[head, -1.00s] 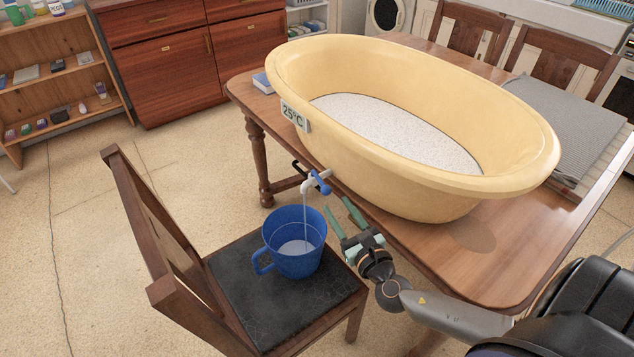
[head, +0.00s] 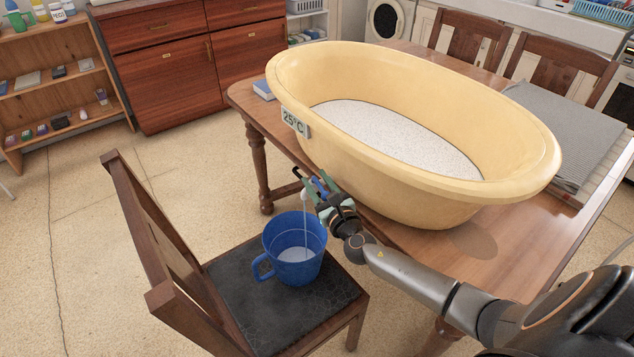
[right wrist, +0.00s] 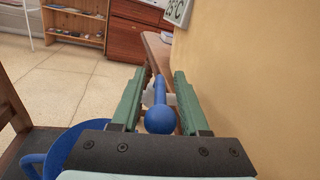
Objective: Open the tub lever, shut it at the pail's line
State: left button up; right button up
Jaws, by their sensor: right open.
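A yellow tub (head: 430,170) stands on the wooden table with white contents inside. At its near left end is a tap with a blue lever (head: 320,186), partly hidden by my gripper. A thin white stream falls from the tap into the blue pail (head: 294,262), which holds some white liquid. My right gripper (head: 314,188) is open at the tap. In the right wrist view the blue lever (right wrist: 160,110), with its round knob, lies between the two green fingers (right wrist: 157,100), with gaps on both sides. My left gripper is out of view.
The pail stands on the dark seat of a wooden chair (head: 165,230), whose back is to its left. The table edge (head: 490,312) runs beside my right arm. A 25°C sign (head: 294,121) hangs on the tub. A folded grey cloth (head: 570,130) lies at the right.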

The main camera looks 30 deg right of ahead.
grip_shut()
dwell(0.4)
dwell(1.1)
